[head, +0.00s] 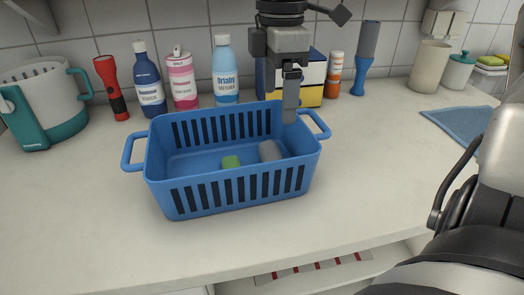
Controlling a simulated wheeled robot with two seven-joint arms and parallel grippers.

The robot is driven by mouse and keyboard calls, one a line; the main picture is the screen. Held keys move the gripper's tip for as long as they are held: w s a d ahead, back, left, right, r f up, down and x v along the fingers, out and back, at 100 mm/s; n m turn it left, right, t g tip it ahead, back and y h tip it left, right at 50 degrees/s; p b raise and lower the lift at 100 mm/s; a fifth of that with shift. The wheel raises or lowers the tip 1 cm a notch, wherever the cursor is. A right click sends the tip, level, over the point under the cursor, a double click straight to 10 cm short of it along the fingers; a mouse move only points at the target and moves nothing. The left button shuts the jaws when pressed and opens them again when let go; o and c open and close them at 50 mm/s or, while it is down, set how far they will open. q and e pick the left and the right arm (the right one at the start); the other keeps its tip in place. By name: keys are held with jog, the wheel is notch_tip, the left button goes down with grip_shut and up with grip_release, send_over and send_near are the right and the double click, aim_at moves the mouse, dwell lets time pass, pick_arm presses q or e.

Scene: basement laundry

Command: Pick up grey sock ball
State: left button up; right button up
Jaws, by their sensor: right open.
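A grey sock ball (270,150) lies inside the blue basket (238,189), in its right half. My right gripper (291,112) comes down from above, pointing downward. Its fingertips are at the back right of the basket, about rim height in the picture, above and slightly right of the grey sock ball and apart from it. The fingers are seen nearly edge on, and nothing shows between them. My left gripper is not in view.
A green item (231,161) lies in the basket, left of the sock ball. The counter's front (230,238) is clear.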

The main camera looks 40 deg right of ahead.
aim_at(276, 148)
notch_tip(276, 148, down, 13)
jog(key=shift+r, duration=0.1)
jog(key=c, duration=1.1)
